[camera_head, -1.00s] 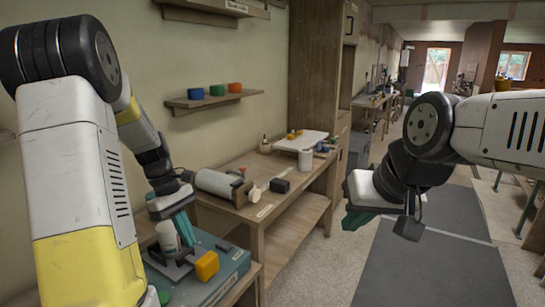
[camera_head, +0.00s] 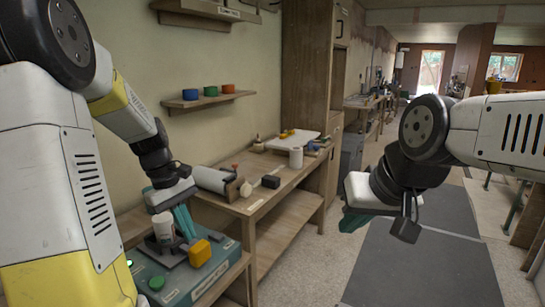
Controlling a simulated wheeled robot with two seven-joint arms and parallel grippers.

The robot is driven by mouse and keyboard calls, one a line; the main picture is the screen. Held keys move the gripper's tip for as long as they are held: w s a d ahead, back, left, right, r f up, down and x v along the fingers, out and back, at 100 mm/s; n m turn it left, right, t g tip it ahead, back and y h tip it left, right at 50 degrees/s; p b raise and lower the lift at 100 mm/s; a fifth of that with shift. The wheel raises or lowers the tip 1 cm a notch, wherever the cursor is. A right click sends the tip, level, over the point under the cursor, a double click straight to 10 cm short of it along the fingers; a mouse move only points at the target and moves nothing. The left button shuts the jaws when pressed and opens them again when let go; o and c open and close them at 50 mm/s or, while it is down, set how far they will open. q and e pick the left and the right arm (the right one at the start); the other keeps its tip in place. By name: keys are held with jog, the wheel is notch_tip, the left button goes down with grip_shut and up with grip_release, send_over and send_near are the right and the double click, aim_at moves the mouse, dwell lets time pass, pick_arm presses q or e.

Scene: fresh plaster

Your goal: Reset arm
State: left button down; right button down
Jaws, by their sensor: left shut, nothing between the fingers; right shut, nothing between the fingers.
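My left gripper (camera_head: 184,222) points down over a teal box-like station (camera_head: 178,281) at the lower left. Its teal fingers are shut, beside a white cup or bottle (camera_head: 163,226) and a yellow block (camera_head: 200,253). I cannot tell whether the fingers touch the white cup. My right gripper (camera_head: 352,221) is at the right of the view, above the floor and away from the furniture. Its teal fingers are mostly hidden behind its white body; it is shut and empty.
A wooden workbench (camera_head: 246,206) along the wall holds a paper-like roll (camera_head: 212,180), a black block (camera_head: 271,181), a white cylinder (camera_head: 296,157) and a white board (camera_head: 292,141). A wall shelf (camera_head: 211,100) carries three coloured pieces. Open floor with dark mats (camera_head: 430,265) lies right.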

pick_arm(q)
jog(key=s+d+r+m+t, duration=0.7)
jog(key=s+r+m, duration=0.3)
jog(key=s, duration=0.3)
jog(key=shift+r+y, duration=0.4)
jog(key=shift+r, duration=0.35)
